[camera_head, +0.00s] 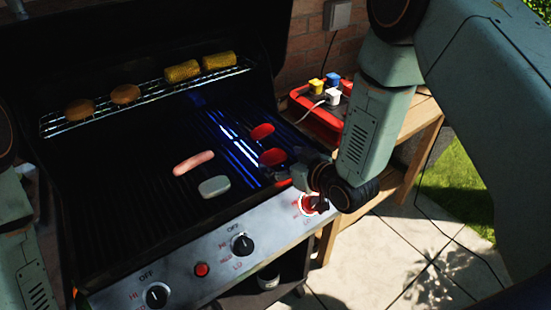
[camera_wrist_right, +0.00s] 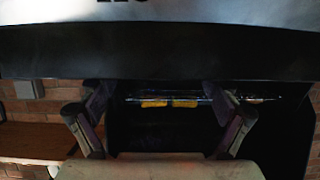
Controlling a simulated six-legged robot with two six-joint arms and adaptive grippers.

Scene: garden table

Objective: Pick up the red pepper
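Red pepper pieces lie on the right part of the grill grate: one at the back (camera_head: 262,131), one in front of it (camera_head: 272,157), and a small red patch (camera_head: 283,183) beside my gripper, partly hidden. My right gripper (camera_head: 291,172) is low over the right front of the grate, close to the nearer pieces. Its two fingers stand wide apart in the wrist view (camera_wrist_right: 160,120), with nothing seen between them. Contact with a pepper cannot be told. My left arm shows at the left edge, its gripper out of view.
A sausage (camera_head: 193,163) and a pale slab (camera_head: 214,187) lie left of the peppers. The upper rack (camera_head: 150,95) holds corn (camera_head: 182,71) and round patties (camera_head: 125,94). The knob panel (camera_head: 220,250) borders the front. A red tray (camera_head: 300,98) stands on the wooden side table (camera_head: 418,118).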

